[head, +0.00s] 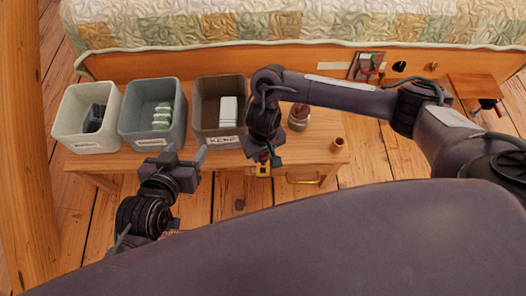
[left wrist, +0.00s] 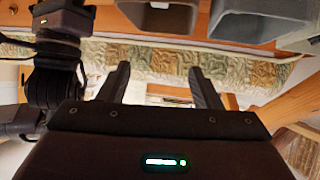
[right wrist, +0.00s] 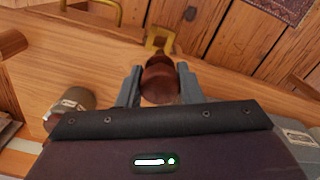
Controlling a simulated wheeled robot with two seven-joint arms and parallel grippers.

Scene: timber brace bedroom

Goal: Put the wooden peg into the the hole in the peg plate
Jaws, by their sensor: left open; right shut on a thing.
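My right gripper (right wrist: 160,85) is shut on a dark reddish-brown wooden peg (right wrist: 160,80), held between its two fingers. In the head view the peg (head: 264,157) shows small below the right wrist. A yellow plate with an opening (right wrist: 160,39), seemingly the peg plate, sits at the bench's front edge, just beyond the peg in the right wrist view. It also shows in the head view (head: 262,170), close below the peg; I cannot tell whether they touch. My left gripper (head: 172,160) is open and empty in front of the bins.
A wooden bench (head: 290,150) carries a white bin (head: 88,140), a grey bin (head: 150,138) and a brown bin (head: 218,135). A jar (head: 298,118) and a small brown cup-like piece (head: 337,144) stand to the right. A bed (head: 260,30) lies behind.

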